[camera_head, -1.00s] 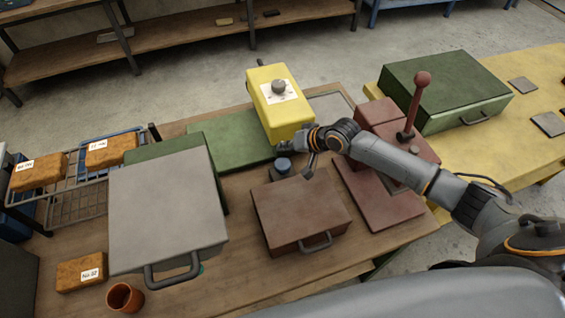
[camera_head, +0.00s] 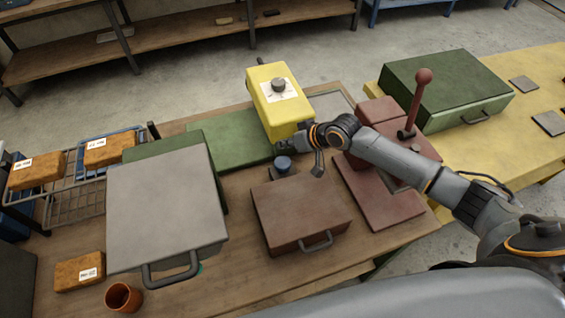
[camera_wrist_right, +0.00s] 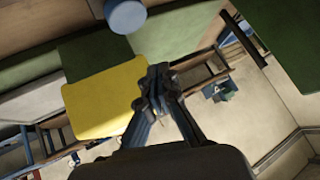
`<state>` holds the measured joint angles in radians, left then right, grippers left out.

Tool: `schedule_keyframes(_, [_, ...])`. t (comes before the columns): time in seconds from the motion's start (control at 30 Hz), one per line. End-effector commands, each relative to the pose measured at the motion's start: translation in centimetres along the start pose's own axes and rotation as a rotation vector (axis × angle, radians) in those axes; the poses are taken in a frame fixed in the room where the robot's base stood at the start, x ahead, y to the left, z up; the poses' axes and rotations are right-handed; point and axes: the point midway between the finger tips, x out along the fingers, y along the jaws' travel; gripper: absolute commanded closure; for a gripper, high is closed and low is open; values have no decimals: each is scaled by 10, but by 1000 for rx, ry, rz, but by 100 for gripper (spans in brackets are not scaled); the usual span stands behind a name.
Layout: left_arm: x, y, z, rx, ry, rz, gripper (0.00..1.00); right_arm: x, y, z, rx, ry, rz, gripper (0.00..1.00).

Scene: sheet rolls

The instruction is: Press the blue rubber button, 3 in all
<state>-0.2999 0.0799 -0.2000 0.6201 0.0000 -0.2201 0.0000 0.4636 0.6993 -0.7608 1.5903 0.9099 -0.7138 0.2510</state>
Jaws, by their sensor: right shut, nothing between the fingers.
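The blue rubber button (camera_head: 283,162) is a round blue cap on a small dark base, standing between the yellow box and the red-brown case. It also shows at the top of the right wrist view (camera_wrist_right: 125,15). My right gripper (camera_head: 276,146) is beside and just behind the button, in front of the yellow box. Its fingers are shut and empty in the right wrist view (camera_wrist_right: 158,88), apart from the blue cap in that picture. I cannot tell its exact height over the button. My left gripper is not in view.
The yellow box (camera_head: 272,92) with a grey knob stands close behind my right gripper. The red-brown case (camera_head: 300,212) lies in front of the button. A red lever (camera_head: 415,105) stands to the right. A large grey-topped case (camera_head: 165,205) is at the left.

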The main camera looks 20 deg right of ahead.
Motion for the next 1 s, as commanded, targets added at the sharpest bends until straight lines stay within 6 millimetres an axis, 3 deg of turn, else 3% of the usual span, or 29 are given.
schedule_keyframes(1.0, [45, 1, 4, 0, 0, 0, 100, -16, -6, -17, -2081, 1, -1, 100])
